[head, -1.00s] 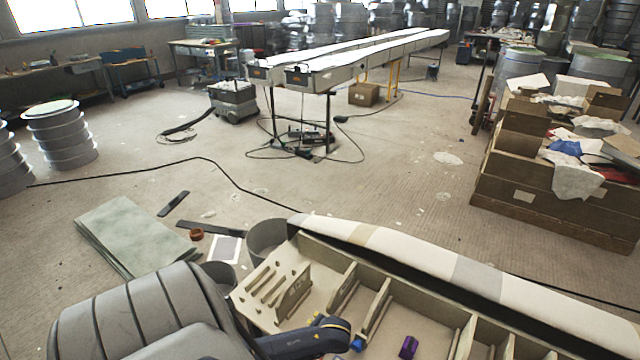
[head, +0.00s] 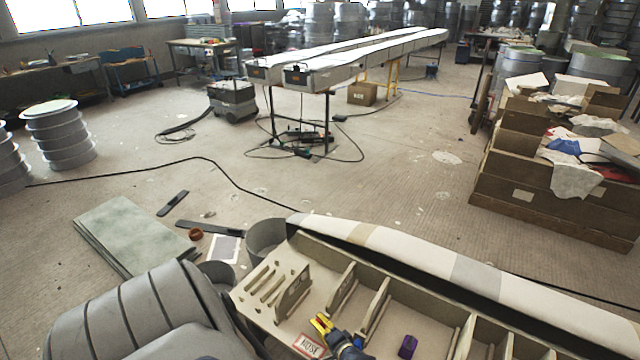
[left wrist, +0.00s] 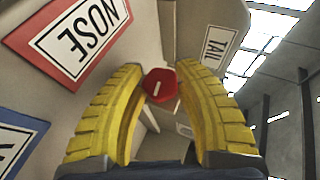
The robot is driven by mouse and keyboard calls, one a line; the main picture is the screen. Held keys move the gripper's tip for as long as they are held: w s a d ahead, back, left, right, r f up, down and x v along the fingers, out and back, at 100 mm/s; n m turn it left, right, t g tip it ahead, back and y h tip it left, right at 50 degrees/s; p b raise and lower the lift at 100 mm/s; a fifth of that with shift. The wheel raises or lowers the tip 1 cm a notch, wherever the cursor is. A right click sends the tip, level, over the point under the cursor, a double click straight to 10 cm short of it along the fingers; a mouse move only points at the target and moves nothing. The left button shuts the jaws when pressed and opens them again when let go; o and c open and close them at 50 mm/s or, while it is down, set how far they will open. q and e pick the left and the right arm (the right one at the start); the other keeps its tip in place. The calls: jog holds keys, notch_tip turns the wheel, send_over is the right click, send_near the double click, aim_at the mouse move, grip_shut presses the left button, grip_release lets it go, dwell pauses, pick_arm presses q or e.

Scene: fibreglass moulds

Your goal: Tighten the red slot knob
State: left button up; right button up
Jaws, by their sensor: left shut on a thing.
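The red slot knob (left wrist: 160,85) shows in the left wrist view, a small red knob with a pale slot on its face. My left gripper (left wrist: 162,76) has its two yellow ribbed fingers on either side of the knob and is shut on it. My right gripper is not in view.
A red-bordered NOSE label (left wrist: 82,35) and a TAIL label (left wrist: 214,45) are close to the fingers. Upright ribs (head: 293,293) divide the frame. A purple item (head: 408,346) lies to the right of my gripper. A grey bucket (head: 266,241) stands behind the frame.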

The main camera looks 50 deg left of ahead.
pick_arm(q)
jog(key=shift+s+f, duration=0.2)
jog(key=shift+s, duration=0.05)
dwell(0.3)
jog(key=o, duration=1.2)
jog(key=shift+w+r, duration=0.15)
jog(key=shift+o, duration=0.2)
jog(key=v, duration=1.2)
jog(key=shift+f, duration=0.25)
